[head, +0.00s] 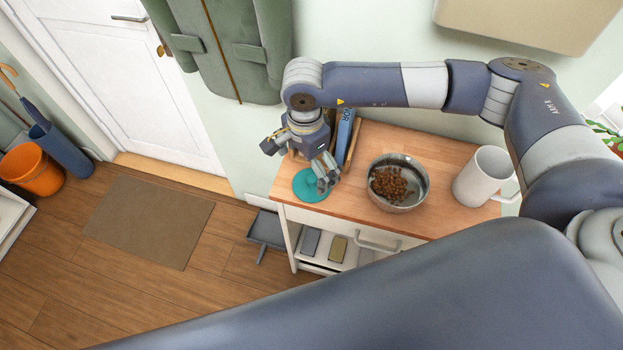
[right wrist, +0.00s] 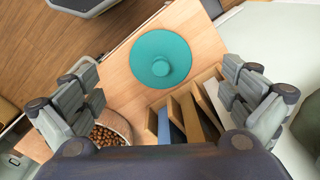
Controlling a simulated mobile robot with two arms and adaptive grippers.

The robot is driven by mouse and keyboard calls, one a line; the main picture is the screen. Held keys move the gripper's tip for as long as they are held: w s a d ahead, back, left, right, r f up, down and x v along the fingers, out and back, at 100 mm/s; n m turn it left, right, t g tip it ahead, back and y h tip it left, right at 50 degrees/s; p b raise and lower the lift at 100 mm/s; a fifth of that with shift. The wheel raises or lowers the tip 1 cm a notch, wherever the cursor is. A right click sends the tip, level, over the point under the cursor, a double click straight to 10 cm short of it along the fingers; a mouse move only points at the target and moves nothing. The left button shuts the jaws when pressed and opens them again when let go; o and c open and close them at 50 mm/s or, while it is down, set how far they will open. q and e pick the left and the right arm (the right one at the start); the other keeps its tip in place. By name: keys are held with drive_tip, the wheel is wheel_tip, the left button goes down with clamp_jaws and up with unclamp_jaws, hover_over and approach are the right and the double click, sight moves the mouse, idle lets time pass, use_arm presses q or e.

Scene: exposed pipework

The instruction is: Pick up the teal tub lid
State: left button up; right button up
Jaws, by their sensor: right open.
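The teal tub lid (head: 309,186) is a round disc lying flat near the left end of the wooden cabinet top. In the right wrist view the lid (right wrist: 161,59) shows whole, with a round raised knob in its middle. My right gripper (head: 325,175) is above the lid's right part in the head view and hides some of its edge. In the right wrist view its two fingers (right wrist: 160,90) are wide apart, with nothing between them, and the lid lies beyond them. My left gripper is not in view.
A metal bowl of brown pellets (head: 398,182) stands right of the lid, and a white mug (head: 483,177) further right. Upright books (head: 346,132) in a wooden holder stand close behind the lid. The wooden top (head: 440,215) has bare room in front of the bowl.

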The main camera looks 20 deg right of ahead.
sight(311, 180)
drive_tip(key=shift+f, duration=0.8)
drive_tip(key=shift+d+f+p, duration=0.1)
drive_tip(key=shift+f+p, duration=0.15)
drive_tip(key=shift+p, duration=0.15)
drive_tip(key=f, duration=0.1)
drive_tip(key=f+p, duration=0.1)
drive_tip(key=f, duration=0.1)
drive_tip(key=f+p, duration=0.1)
drive_tip(key=shift+w+d+f, duration=0.15)
drive_tip(key=shift+d, duration=0.25)
drive_tip(key=shift+f, duration=0.25)
drive_tip(key=c, duration=2)
drive_tip(key=shift+f, duration=0.1)
drive_tip(key=shift+c, duration=1.2)
